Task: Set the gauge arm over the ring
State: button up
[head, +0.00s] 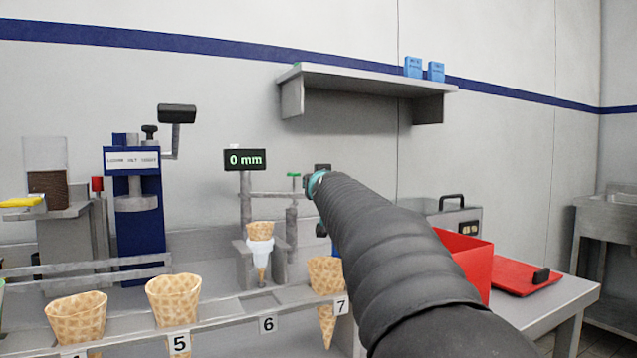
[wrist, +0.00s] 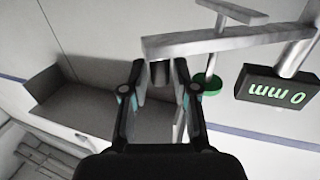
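The gauge has a black display (head: 245,160) reading 0 mm on a grey post. Its grey gauge arm (head: 272,195) runs right from the post, above and behind a cone (head: 260,231). The cone sits in a grey stand (head: 244,262) with a white collar; I cannot clearly make out a separate ring. In the wrist view the gauge arm (wrist: 225,42) ends by my gripper (wrist: 160,66), and a short grey cylinder hangs below that end between the fingers. My gripper is open, with gaps beside the cylinder. My arm hides part of it in the head view.
A green knob (head: 293,175) stands near the gauge arm. A rail with cones (head: 173,297) and number tags crosses the front. A blue machine (head: 137,200) stands left, a red bin (head: 466,262) right. A wall shelf (head: 365,80) is above.

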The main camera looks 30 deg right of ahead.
jog(key=v, duration=1.1)
jog(key=shift+s, duration=0.15)
